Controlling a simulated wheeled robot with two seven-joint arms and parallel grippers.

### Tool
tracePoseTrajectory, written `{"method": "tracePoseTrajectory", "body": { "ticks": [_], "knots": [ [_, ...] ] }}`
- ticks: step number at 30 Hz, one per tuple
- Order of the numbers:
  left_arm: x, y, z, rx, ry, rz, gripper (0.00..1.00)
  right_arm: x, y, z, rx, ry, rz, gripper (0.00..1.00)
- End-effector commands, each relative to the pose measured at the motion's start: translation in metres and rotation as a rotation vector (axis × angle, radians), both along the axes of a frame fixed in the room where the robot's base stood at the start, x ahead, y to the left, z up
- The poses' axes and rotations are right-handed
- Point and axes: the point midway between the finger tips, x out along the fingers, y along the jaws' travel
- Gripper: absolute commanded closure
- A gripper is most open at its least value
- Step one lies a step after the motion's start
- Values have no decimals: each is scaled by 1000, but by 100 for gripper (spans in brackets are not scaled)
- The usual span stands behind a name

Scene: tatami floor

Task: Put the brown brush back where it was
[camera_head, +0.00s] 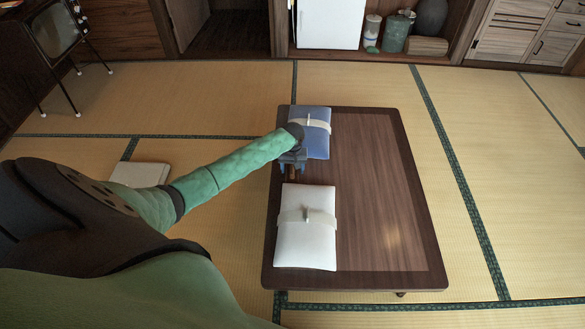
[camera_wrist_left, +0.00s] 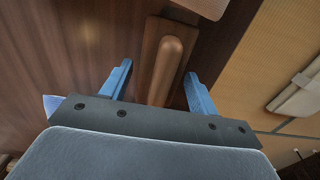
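The brown brush (camera_wrist_left: 167,68) shows in the left wrist view as a rounded wooden bar on a darker flat block, lying near the table's edge. In the head view only a small brown part of it (camera_head: 291,174) shows below my left gripper (camera_head: 291,161). In the wrist view my left gripper (camera_wrist_left: 158,90) is open, with one blue finger on each side of the brush and gaps between. The brush lies on the dark wooden table (camera_head: 375,190), between a blue packet and a white packet. My right gripper is not in view.
The blue packet (camera_head: 318,140) with a pale band lies at the table's far left. The white packet (camera_head: 318,255) with a band lies nearer. The table's right half is clear. A pale flat item (camera_head: 140,174) lies on the tatami at left.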

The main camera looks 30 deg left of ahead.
Motion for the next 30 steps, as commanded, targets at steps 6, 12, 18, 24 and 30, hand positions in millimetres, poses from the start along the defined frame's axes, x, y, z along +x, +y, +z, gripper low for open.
{"method": "tracePoseTrajectory", "body": {
  "ticks": [6, 12, 18, 24, 30],
  "knots": [
    [0, 0, 0, 0, 0, 0, 31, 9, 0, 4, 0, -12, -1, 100],
    [0, 0, 4, 0, -1, 0, 31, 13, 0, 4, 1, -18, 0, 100],
    [0, -1, 33, -1, -3, -1, 31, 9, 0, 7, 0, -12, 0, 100],
    [1, 0, 72, 0, -2, -1, 31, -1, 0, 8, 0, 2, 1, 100],
    [1, 0, 104, 0, -1, 0, 31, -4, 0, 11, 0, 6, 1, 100]
  ]
}}
